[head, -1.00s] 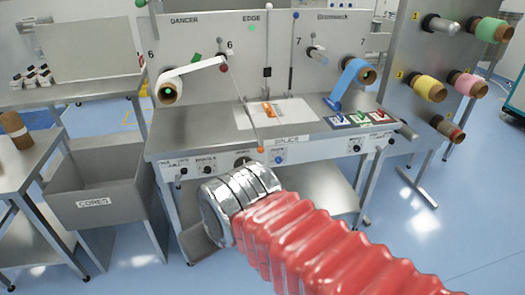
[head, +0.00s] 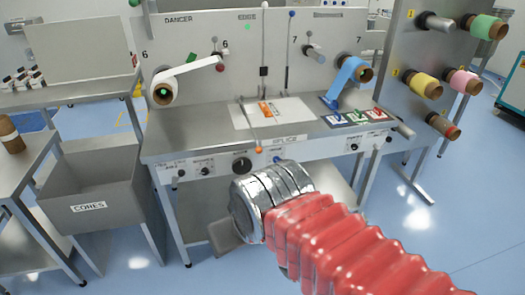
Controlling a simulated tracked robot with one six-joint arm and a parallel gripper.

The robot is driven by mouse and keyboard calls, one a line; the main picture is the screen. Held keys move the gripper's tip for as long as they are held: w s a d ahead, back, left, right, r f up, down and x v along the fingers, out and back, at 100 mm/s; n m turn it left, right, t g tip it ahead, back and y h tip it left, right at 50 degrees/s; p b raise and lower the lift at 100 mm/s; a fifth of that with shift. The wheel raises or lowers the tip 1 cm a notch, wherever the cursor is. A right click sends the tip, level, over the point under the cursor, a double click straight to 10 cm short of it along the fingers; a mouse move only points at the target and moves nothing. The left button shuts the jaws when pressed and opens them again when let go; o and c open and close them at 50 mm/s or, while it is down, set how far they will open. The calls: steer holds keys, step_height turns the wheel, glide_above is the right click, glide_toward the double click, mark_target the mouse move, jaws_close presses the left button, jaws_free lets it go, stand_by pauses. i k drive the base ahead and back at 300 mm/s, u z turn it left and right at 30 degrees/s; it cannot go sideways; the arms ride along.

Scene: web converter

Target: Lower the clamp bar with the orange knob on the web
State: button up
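I cannot tell whether the bar touches the plate. The white web (head: 197,67) runs from the left roll (head: 163,90) up to a red-knobbed roller by the board. My gripper (head: 222,238) shows only as a grey part beyond my silver wrist, low in front of the table and apart from the knob. Its fingers are hidden behind the wrist.
A blue web (head: 342,80) hangs from the right roll. Upright rods (head: 263,40) stand behind the plate. Colored cards (head: 355,116) lie to the right. The CORES bin (head: 90,207) is at left; a roll rack (head: 430,60) is at right.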

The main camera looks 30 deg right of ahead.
mark_target(258, 150)
steer(key=u, duration=0.05)
steer(key=i, duration=1)
steer(key=z, duration=0.05)
